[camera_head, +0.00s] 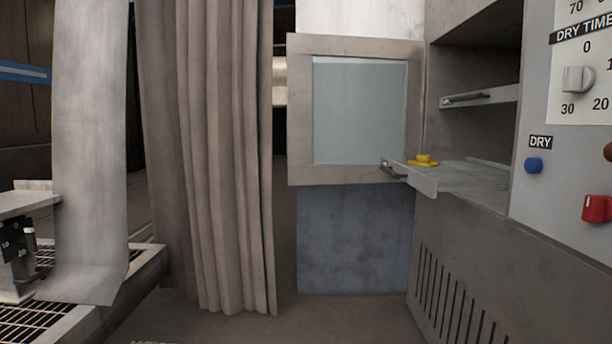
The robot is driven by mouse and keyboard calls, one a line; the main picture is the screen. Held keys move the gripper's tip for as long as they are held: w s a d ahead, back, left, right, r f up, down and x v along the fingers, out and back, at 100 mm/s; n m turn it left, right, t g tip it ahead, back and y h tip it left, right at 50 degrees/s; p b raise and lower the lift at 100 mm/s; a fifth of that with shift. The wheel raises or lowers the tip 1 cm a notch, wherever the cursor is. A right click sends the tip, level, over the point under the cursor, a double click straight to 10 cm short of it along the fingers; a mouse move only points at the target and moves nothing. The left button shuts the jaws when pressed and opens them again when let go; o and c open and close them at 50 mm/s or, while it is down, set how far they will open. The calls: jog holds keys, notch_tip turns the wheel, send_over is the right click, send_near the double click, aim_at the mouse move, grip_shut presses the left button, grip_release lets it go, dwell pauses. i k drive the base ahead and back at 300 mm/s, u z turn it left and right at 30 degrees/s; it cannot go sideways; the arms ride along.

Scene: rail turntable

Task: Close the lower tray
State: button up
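The lower tray (421,180) sticks out of the front of a grey drying cabinet (447,262). Its front wall has a dark bar handle (393,170). A small yellow object (424,160) rests on or just behind the tray's front part. The upper tray (500,97), with its own handle (466,99), sits inside the cabinet above it. The cabinet door (299,120), with a pale window, stands open to the left behind the lower tray's front. My gripper is not in view.
A control panel with a dial (578,80), a blue button (533,166) and a red switch (597,208) is at the right. A beige curtain (205,150) and a hanging grey sheet (90,150) stand at the left. Some floor (320,318) is clear before the cabinet.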

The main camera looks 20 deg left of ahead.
aim_at(472, 175)
jog(key=u, duration=0.3)
jog(key=k, duration=1.15)
jog(key=z, duration=0.6)
jog(key=i, duration=1.6)
jog(key=u, duration=0.5)
